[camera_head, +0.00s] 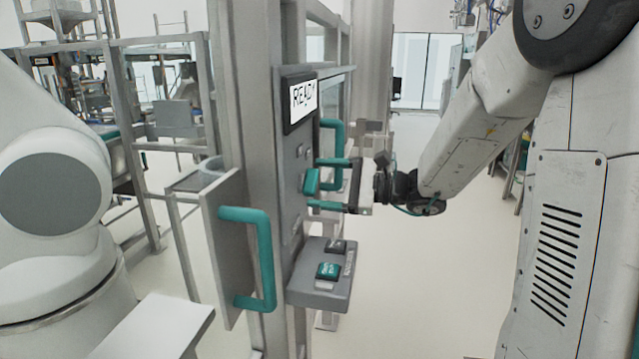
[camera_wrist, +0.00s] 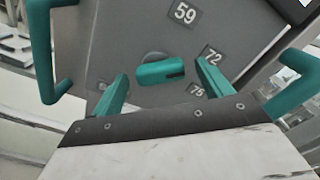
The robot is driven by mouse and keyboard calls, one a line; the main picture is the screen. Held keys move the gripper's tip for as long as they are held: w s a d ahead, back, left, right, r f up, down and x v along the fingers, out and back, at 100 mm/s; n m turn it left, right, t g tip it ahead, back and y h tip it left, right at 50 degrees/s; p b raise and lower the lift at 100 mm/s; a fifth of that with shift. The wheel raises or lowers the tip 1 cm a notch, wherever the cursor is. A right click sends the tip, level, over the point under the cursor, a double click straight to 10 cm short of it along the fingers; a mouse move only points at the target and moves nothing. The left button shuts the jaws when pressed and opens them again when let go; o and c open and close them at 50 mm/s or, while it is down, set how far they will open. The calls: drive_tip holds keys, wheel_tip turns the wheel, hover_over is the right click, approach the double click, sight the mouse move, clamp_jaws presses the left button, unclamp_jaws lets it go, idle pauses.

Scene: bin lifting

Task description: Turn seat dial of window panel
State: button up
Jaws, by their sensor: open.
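The seat dial is a teal bar knob (camera_head: 311,181) on the grey upright window panel (camera_head: 290,215) in the head view. In the wrist view the dial (camera_wrist: 160,73) lies nearly level across the picture, with a dark mark at its right end. My gripper (camera_head: 322,183) reaches in from the right, with one teal finger above the dial and one below. In the wrist view my gripper (camera_wrist: 164,82) is open, with a finger on each side of the dial and visible gaps between.
A display reading READY (camera_head: 303,97) sits above the dial. A grey box with a teal button (camera_head: 327,271) juts out below. A teal handle (camera_head: 264,255) stands out at the left, and another (camera_head: 337,130) is behind my gripper. The floor to the right is open.

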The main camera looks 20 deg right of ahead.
drive_tip(key=shift+w+a, duration=0.35)
drive_tip(key=shift+a, duration=0.15)
drive_tip(key=shift+c, duration=0.4)
drive_tip(key=c, duration=0.9)
drive_tip(key=m, duration=0.5)
drive_tip(key=shift+w+d+f+m, duration=0.1)
drive_tip(key=shift+f+m, duration=0.05)
drive_tip(key=shift+m, duration=2.25)
